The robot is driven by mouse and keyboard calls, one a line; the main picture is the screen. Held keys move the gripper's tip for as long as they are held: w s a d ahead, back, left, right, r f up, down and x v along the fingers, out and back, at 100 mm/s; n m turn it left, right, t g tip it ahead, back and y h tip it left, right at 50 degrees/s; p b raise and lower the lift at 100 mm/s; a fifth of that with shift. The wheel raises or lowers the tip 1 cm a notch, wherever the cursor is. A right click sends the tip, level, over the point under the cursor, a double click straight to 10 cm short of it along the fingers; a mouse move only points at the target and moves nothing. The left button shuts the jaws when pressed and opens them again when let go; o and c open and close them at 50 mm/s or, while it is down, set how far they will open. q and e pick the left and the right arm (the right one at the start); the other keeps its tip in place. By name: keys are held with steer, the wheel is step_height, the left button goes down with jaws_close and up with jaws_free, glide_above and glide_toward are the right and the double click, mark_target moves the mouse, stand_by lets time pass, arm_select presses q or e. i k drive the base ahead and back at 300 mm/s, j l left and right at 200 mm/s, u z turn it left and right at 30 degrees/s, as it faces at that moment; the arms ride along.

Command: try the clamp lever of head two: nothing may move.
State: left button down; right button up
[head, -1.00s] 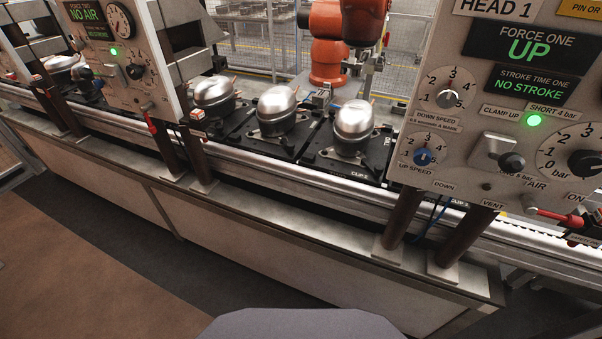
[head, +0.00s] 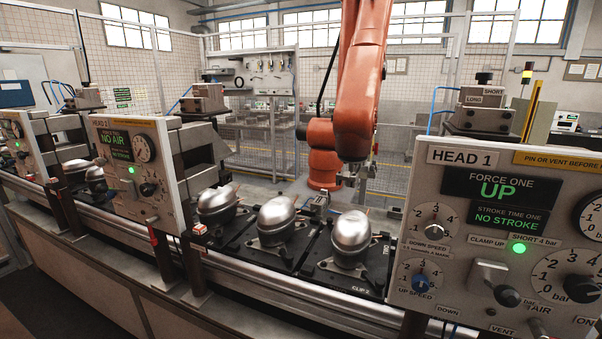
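The head two panel (head: 126,200) stands left of the middle, facing me at an angle. Its display (head: 115,140) reads NO AIR, and a green lamp (head: 131,170) is lit below it. The clamp lever of head two (head: 149,189) appears as a small dark knob low on the panel; its exact position is too small to tell. Nothing touches it. Neither of my grippers is in view.
The head 1 panel (head: 466,185) is close at the right, reading UP and NO STROKE. Several silver compressors, one here (head: 351,239), sit on dark pallets along the line. An orange robot arm (head: 362,90) stands behind. A bench edge (head: 270,315) runs in front.

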mark_target(102, 188)
steer(key=k+j+u, duration=0.1)
steer(key=j+u, duration=0.15)
steer(key=k+j+u, duration=0.1)
steer(key=j+u, duration=0.15)
steer(key=j, duration=0.2)
steer(key=j+u, duration=0.25)
steer(key=j, duration=0.15)
steer(key=k, duration=0.05)
